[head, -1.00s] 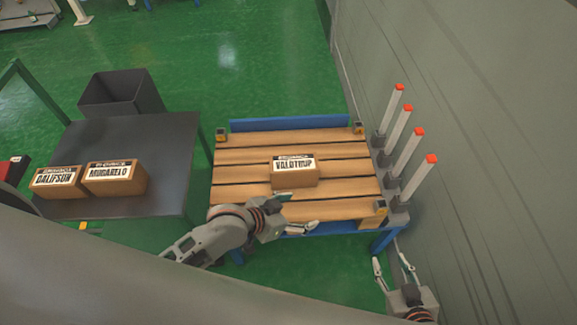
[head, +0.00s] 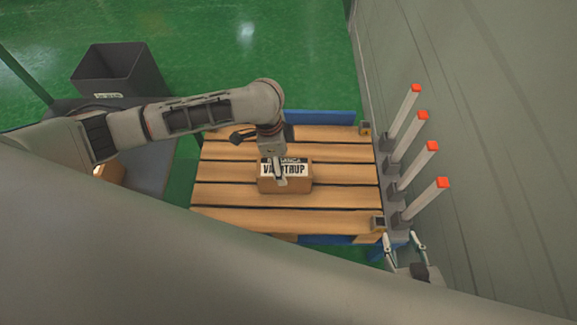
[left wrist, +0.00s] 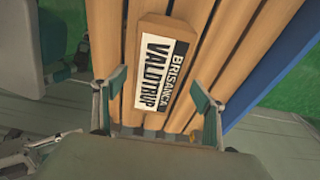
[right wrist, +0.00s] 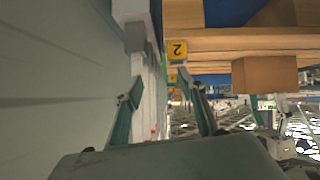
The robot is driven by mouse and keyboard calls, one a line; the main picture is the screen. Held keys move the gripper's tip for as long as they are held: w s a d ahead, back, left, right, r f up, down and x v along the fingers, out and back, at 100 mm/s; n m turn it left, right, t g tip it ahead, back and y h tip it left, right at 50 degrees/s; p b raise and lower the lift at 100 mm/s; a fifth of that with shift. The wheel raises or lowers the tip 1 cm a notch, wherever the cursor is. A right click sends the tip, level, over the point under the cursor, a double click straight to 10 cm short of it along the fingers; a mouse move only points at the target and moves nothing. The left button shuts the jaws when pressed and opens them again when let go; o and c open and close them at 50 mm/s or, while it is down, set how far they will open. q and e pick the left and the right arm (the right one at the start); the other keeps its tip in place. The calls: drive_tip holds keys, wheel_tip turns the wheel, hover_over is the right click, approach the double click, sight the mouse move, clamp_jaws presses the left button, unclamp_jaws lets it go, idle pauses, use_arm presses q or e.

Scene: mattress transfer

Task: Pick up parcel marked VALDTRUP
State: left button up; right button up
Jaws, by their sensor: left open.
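The brown parcel marked VALDTRUP (head: 301,181) lies on the wooden slatted pallet (head: 345,165). Its white label faces up. My left gripper (head: 279,178) hangs over it from above and hides part of the label. In the left wrist view the parcel (left wrist: 160,70) shows ahead, between the two spread fingers of my left gripper (left wrist: 155,80). I see no finger closed on it. My right gripper (head: 401,240) is open and empty beside the pallet's front right corner. Its spread fingers also show in the right wrist view (right wrist: 167,90).
Several grey posts with red tops (head: 421,117) stand along the pallet's right side, near a grey wall (head: 500,130). Bare slats surround the parcel.

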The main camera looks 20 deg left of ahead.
sight(284, 169)
use_arm(q)
drive_tip(key=f, duration=0.2)
drive_tip(key=shift+s+d+f+b, duration=0.1)
drive_tip(key=shift+d+f+b, duration=0.2)
drive_tip(key=shift+b, duration=0.1)
drive_tip(key=shift+f, duration=0.35)
drive_tip(key=f+b, duration=0.1)
drive_tip(key=f, duration=0.1)
drive_tip(key=f+b, duration=0.1)
drive_tip(key=shift+d+f, duration=0.35)
drive_tip(key=shift+d, duration=0.05)
drive_tip(key=shift+f, duration=0.2)
drive_tip(key=shift+r, duration=0.15)
drive_tip(key=c, duration=1.6)
drive_tip(key=shift+c, duration=0.2)
use_arm(e)
drive_tip(key=shift+g, duration=0.3)
drive_tip(key=f, duration=0.1)
drive_tip(key=s+f, duration=0.2)
drive_tip(key=shift+s+d+f, duration=0.2)
drive_tip(key=shift+d+f, duration=0.1)
drive_tip(key=shift+f, duration=0.1)
